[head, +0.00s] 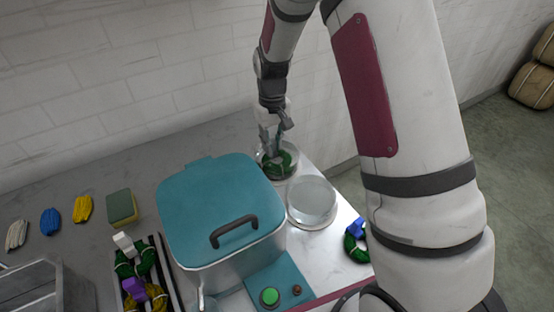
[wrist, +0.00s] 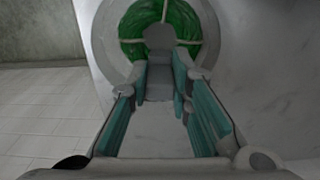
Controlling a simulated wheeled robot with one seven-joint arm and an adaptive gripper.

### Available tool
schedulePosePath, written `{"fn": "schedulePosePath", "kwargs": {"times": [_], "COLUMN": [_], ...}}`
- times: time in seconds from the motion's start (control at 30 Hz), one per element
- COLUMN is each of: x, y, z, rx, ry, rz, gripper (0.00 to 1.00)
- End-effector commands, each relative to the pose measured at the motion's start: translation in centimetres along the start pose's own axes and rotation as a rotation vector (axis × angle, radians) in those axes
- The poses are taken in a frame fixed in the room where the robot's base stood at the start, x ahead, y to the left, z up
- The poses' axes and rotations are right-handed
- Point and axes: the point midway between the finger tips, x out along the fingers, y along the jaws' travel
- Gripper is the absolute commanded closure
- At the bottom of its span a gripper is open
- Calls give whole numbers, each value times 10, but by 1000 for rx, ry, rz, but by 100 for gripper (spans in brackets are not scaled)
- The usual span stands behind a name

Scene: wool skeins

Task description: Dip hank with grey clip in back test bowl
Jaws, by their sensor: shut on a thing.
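The green hank (wrist: 130,22) lies in a round glass bowl (head: 262,174), the back one of two. Its grey clip (wrist: 160,38) shows in the wrist view between my fingers. My gripper (head: 270,146) points down into this bowl and is shut on the grey clip. In the head view the green hank (head: 284,160) shows inside the rim, partly hidden by my gripper. I cannot tell whether it touches the bowl's bottom. The front bowl (head: 312,196) stands closer and to the right, with no hank in it.
A teal-lidded vat (head: 205,190) stands left of the bowls, with a green button (head: 270,296) before it. A black rack (head: 168,280) holds hanks with white and purple clips. A blue-clipped green hank (head: 352,250) lies at right. A sponge (head: 121,207) and small skeins lie left.

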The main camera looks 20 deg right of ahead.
Motion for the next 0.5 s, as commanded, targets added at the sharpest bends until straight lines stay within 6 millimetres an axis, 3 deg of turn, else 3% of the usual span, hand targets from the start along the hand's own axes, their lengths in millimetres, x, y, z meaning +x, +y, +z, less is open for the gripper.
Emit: {"fn": "schedulePosePath", "kwargs": {"times": [0.5], "x": [-1], "y": [1], "z": [0], "rx": [0], "ry": [0], "rz": [0], "gripper": [100]}}
